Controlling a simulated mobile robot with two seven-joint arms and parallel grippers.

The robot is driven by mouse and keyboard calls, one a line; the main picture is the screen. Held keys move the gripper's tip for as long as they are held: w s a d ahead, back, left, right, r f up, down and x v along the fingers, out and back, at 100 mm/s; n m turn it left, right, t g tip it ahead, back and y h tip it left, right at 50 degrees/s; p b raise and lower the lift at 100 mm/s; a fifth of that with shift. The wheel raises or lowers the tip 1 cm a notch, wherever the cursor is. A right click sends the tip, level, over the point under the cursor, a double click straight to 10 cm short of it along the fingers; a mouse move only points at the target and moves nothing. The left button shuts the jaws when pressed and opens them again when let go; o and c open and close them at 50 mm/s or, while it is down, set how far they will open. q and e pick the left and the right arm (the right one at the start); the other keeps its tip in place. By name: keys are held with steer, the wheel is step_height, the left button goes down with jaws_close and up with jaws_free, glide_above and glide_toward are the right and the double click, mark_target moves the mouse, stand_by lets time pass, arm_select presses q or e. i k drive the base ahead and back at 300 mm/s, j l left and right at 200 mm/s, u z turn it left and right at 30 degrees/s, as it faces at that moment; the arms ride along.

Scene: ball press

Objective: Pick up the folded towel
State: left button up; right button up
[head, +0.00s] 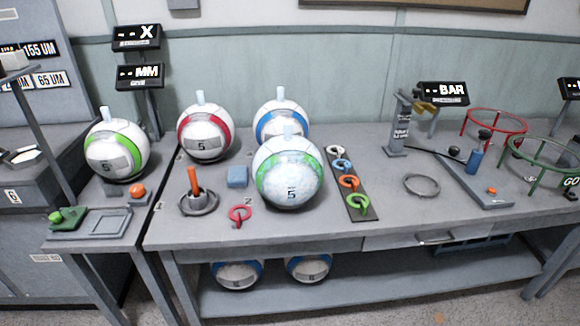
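A small blue block-shaped item (237,177), which looks like the folded towel, lies flat on the grey workbench (330,227). It sits between the orange-handled tool in its round holder (198,200) and the large green-banded ball (289,175), with a narrow gap on each side. It is fully in view, though too small to make out any folds. Neither of my grippers is in view, and nothing touches the blue item.
Red-banded (205,134) and blue-banded (281,122) balls stand behind it. A red ring-shaped piece (240,213) lies just in front. A strip with several coloured rings (350,183) lies right of the big ball. Bench space before the strip is clear.

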mark_target(237, 176)
steer(key=i, duration=0.35)
steer(key=i+l+u, duration=0.1)
steer(key=i+u, duration=0.25)
steer(key=i+l+u, duration=0.1)
steer(key=u, duration=0.3)
